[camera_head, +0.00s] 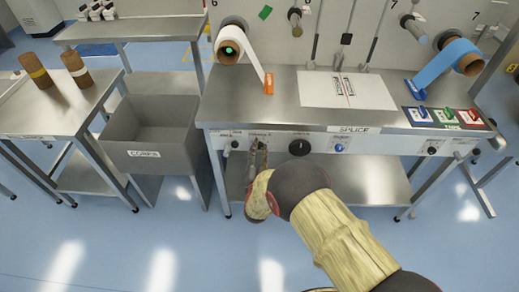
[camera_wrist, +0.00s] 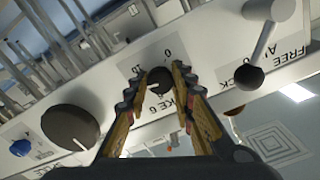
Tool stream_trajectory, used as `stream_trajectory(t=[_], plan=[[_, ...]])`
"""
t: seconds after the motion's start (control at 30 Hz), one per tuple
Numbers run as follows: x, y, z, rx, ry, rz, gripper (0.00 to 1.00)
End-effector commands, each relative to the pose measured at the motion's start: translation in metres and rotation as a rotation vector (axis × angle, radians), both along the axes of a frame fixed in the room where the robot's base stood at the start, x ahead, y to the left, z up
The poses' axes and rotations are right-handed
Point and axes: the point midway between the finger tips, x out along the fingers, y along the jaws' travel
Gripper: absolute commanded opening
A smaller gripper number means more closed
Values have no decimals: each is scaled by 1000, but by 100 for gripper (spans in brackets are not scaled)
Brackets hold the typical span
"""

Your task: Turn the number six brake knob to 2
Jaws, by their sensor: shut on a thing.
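The number six brake knob (camera_wrist: 159,79) is a small black round knob on the white front panel in the wrist view. Part of its label shows a 6, with scale marks 0 and 10 beside it. A small light mark shows on its face, but the exact setting cannot be read. My gripper (camera_wrist: 160,86) has one finger on each side of the knob and is shut on it. In the head view my gripper (camera_head: 257,158) is at the panel under the front edge of the steel table, covering most of the knob.
A black ball-ended lever (camera_wrist: 249,78) is close to the gripper in the wrist view. A grey bin (camera_head: 150,128) stands left of the splice table (camera_head: 290,112).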

Motion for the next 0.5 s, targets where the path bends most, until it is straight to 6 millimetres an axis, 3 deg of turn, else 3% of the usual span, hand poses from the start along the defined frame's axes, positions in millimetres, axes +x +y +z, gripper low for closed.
stream_trajectory(t=[0.5], plan=[[0, 0, -1, -492, 20, 1, 0]])
